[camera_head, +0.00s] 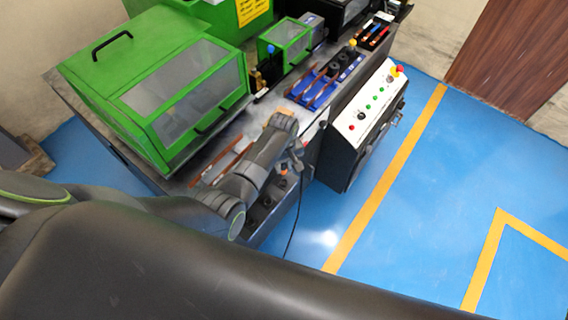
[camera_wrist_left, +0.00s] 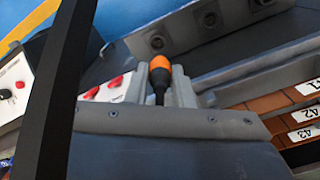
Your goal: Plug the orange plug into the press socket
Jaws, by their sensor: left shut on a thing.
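The orange plug (camera_wrist_left: 160,64) shows in the left wrist view, its orange end pointing away from the camera, with a dark stem behind it. My left gripper (camera_wrist_left: 160,85) is shut on it, a grey finger on each side. Just beyond the orange end is a dark round socket (camera_wrist_left: 157,42) in a grey panel, with another round socket (camera_wrist_left: 210,19) to its right. I cannot tell whether the plug touches a socket. In the head view my left gripper (camera_head: 292,162) is at the machine's front edge, with a small orange spot beside it. My right gripper is not in view.
A green machine cover (camera_head: 165,85) stands at the left of the bench. A white control panel (camera_head: 370,105) with buttons is to the right. A black cable (camera_head: 293,225) hangs to the blue floor. Brown bars with number labels (camera_wrist_left: 307,88) lie right in the wrist view.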

